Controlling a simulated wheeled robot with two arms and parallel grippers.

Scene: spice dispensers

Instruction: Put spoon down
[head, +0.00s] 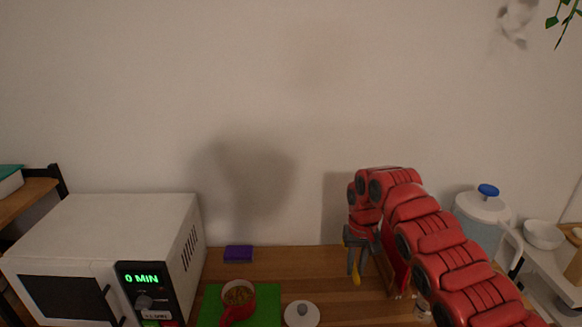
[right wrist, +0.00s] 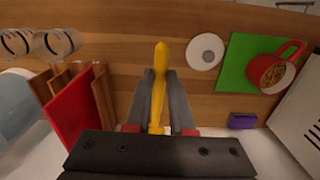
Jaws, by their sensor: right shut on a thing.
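A yellow spoon (head: 356,280) hangs from my right gripper (head: 355,257) in the head view, at the right of the counter. In the right wrist view the right gripper (right wrist: 160,95) is shut on the yellow spoon (right wrist: 161,58), whose end points away from the jaws. It appears held above the wooden counter (right wrist: 120,40); whether it touches anything cannot be told. My left gripper is not in view.
A red cup (head: 238,297) with food stands on a green board (head: 268,300), left of a white lid (head: 302,314). A purple sponge (head: 238,253) lies behind. A microwave (head: 105,245) stands left; a red board (right wrist: 70,110) in a wooden rack is near the right gripper.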

